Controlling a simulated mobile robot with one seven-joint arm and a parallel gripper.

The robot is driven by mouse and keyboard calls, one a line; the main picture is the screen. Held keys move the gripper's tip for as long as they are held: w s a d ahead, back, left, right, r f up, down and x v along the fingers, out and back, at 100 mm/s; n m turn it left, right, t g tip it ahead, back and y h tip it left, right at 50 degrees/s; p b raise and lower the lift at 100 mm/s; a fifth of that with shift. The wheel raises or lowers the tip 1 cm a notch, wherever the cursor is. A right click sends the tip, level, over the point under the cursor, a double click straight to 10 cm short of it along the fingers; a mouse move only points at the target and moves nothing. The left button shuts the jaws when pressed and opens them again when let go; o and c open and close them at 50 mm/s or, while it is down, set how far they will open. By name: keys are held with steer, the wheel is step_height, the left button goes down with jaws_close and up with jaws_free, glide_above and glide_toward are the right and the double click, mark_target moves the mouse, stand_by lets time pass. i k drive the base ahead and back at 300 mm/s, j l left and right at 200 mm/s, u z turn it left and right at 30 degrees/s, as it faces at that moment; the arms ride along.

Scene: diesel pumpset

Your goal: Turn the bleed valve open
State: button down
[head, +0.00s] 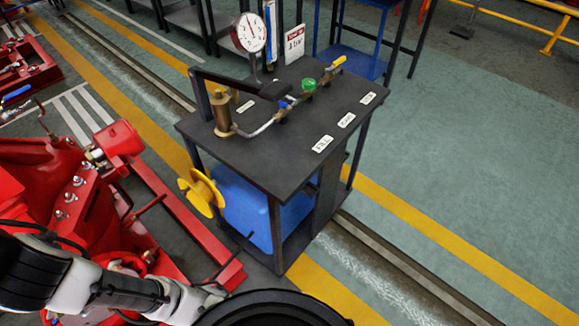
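A dark workbench (270,150) carries a brass pump body (222,113) with a pipe running right. Along the pipe sit a small blue-handled valve (283,104), a green valve knob (309,84) and a yellow-handled valve (338,63) at the pipe's far end. My white and black arm reaches in from the lower left, well below the bench top. My gripper is not visible; the arm's end is cut off behind a dark round shape at the bottom edge.
A pressure gauge (249,33) stands at the bench's back, and a long dark lever (235,83) crosses above its left part. A yellow handwheel (201,191) and a blue tank (250,205) are below. Red machinery (50,180) fills the left; the floor at right is clear.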

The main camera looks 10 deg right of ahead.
mark_target(309, 83)
steer(key=i+l+z, duration=0.35)
steer(key=l+z, duration=0.15)
steer(key=i+l+z, duration=0.5)
steer(key=k+j, duration=0.05)
